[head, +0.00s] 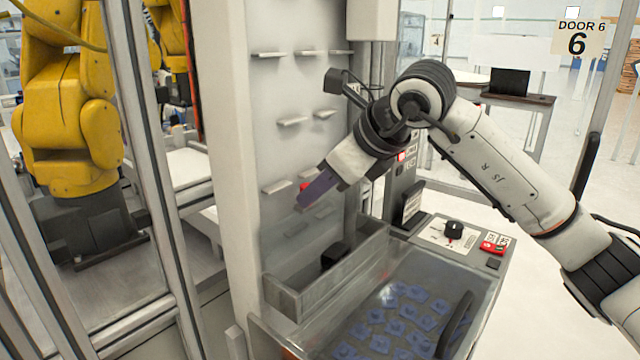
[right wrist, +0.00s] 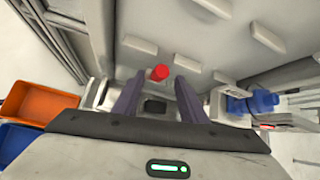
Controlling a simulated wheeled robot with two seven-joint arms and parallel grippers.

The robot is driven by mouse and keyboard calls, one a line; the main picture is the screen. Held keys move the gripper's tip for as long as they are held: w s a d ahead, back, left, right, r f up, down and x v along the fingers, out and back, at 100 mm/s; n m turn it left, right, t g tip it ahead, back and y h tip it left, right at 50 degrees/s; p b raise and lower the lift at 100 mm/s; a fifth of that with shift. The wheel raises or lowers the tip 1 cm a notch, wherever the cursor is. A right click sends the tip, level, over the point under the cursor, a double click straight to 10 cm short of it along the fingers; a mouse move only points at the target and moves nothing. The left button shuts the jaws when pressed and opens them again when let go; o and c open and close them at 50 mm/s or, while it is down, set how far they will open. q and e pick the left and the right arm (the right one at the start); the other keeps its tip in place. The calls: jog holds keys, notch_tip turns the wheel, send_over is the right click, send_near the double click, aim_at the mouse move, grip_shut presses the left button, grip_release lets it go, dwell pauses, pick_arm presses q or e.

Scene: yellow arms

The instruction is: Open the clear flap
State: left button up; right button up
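A clear panel (head: 300,238), which looks like the flap, stands over a grey trough (head: 290,298) at the foot of the tall white panel. A small black block (head: 335,254), perhaps its handle, shows at the trough. My right gripper (head: 318,188) reaches in from the right, above and apart from the trough, its purple fingers pointing down-left. In the right wrist view the fingers (right wrist: 158,100) are spread with nothing held. A dark block (right wrist: 155,106) shows beyond the gap between them. A red cylinder (right wrist: 158,72) shows past the fingertips. My left gripper is not in view.
A clear-sided bin (head: 262,332) in front holds several blue parts (head: 400,318), with a black handle (head: 455,325) at its right. A control box (head: 450,236) with a black knob stands to the right. White ledges (head: 292,121) jut from the tall panel. A yellow robot arm (head: 70,130) stands left behind framing.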

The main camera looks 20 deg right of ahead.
jog(key=b+v, duration=0.1)
jog(key=v, duration=0.9)
